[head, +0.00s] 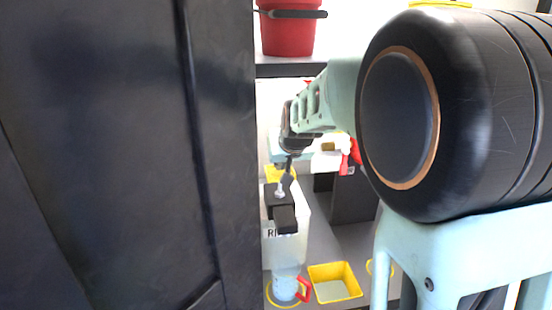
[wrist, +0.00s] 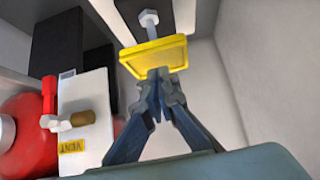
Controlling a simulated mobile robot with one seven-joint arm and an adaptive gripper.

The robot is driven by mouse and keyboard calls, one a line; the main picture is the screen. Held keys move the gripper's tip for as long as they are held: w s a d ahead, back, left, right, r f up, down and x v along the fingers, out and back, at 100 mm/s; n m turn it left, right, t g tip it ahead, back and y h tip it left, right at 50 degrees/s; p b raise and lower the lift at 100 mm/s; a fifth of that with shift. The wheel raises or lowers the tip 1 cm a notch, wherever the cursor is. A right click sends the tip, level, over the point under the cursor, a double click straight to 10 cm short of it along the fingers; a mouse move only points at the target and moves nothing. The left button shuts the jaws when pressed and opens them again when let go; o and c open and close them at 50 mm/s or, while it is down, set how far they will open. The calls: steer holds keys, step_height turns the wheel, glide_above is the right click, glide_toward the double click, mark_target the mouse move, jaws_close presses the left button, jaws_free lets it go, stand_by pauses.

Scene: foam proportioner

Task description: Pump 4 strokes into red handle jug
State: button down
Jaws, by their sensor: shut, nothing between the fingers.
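The jug with the red handle (head: 286,286) stands low in the head view, inside a yellow ring. Above it is a white container (head: 284,250) with partly hidden lettering that starts "RI", and a black pump block (head: 281,207). A yellow plate (head: 273,174) shows above the block, partly hidden by my gripper (head: 289,168). In the wrist view the yellow plate (wrist: 153,57), with a grey bolt-like stem (wrist: 149,20), lies at my fingertips (wrist: 160,73). My gripper is shut and empty. Whether the fingertips touch the plate I cannot tell. The jug is outside the wrist view.
A dark panel (head: 110,150) fills the head view's left side. A yellow square tray (head: 335,283) sits right of the jug. A red bucket (head: 287,32) stands on the shelf above. The wrist view shows a red tank (wrist: 38,130) and a box labelled VENT (wrist: 88,140) with a red lever.

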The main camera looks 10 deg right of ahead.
steer(key=shift+f, duration=0.6)
step_height(320, 180, down, 5)
steer(key=b, duration=0.4)
steer(key=shift+f, duration=0.1)
